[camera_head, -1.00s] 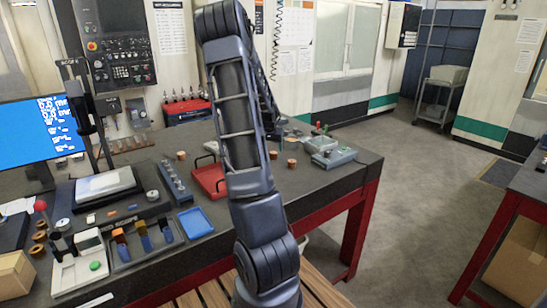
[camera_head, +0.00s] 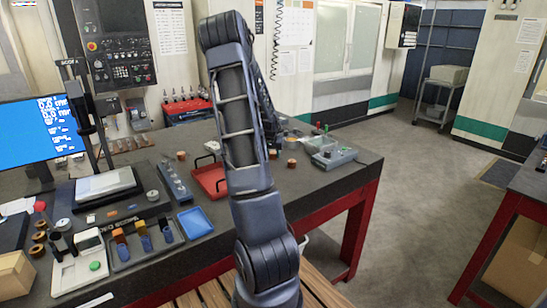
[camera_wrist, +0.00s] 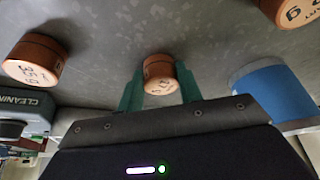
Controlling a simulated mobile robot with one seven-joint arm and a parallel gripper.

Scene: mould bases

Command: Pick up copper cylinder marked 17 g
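A small copper cylinder (camera_wrist: 160,75) stands at the centre of the wrist view. Its face carries dark marks that I cannot read fully. My gripper (camera_wrist: 160,72) has two green fingers, one on each side of this cylinder. They are apart by about its width, and I see no clear sign of a grip on it. Two other copper cylinders show in the wrist view: one marked 35 g (camera_wrist: 34,62) at left, and one partly cut off (camera_wrist: 290,12) at top right. In the head view my arm hides the gripper.
The dark worktop (camera_head: 330,182) holds a red tray (camera_head: 209,180), a blue tray (camera_head: 194,222) and several copper cylinders, one right of my arm (camera_head: 292,162). A blue round object (camera_wrist: 272,92) is right of my gripper. A box marked CLEANIN (camera_wrist: 28,108) is at left.

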